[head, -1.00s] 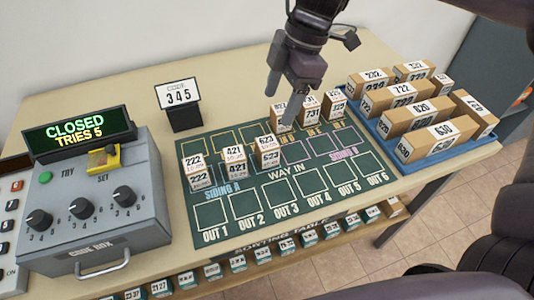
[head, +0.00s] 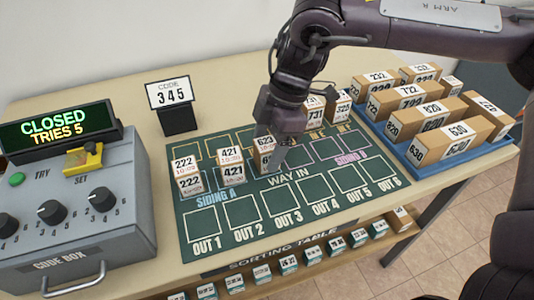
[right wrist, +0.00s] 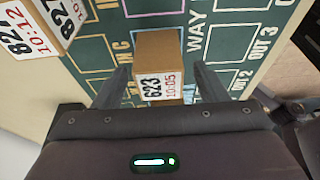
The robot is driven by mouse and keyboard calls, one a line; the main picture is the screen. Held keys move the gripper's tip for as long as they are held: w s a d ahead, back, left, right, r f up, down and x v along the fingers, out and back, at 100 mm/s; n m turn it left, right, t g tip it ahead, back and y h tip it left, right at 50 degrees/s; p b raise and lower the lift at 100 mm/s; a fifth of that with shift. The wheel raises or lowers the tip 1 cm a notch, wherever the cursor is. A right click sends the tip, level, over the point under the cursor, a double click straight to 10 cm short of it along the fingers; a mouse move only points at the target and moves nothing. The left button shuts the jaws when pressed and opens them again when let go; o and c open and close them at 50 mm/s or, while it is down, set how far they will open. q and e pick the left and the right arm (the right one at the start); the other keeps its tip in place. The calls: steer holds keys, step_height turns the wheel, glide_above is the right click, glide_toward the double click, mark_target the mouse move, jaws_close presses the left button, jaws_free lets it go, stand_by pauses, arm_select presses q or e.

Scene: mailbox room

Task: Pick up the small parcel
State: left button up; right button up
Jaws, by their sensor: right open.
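The small parcel labelled 623 (head: 264,144) stands upright on the green mat, partly hidden behind my right gripper (head: 276,160) in the head view. In the right wrist view the brown 623 parcel (right wrist: 159,62) sits between the two dark fingers of my right gripper (right wrist: 160,84). The fingers are apart, with a gap on each side of the parcel. Small parcels 222 (head: 188,175) and 421 (head: 232,168) stand to the left of it. My left gripper is not in view.
Parcels labelled 731 (head: 315,115) and others stand behind; an 827 parcel (right wrist: 63,22) shows in the wrist view. A blue tray (head: 425,170) of larger boxes is at the right. The code box (head: 75,215) is at the left. The OUT squares (head: 285,207) are empty.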

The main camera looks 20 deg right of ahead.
steer(key=shift+x, duration=1.15)
steer(key=c, duration=1.1)
steer(key=shift+r, duration=0.15)
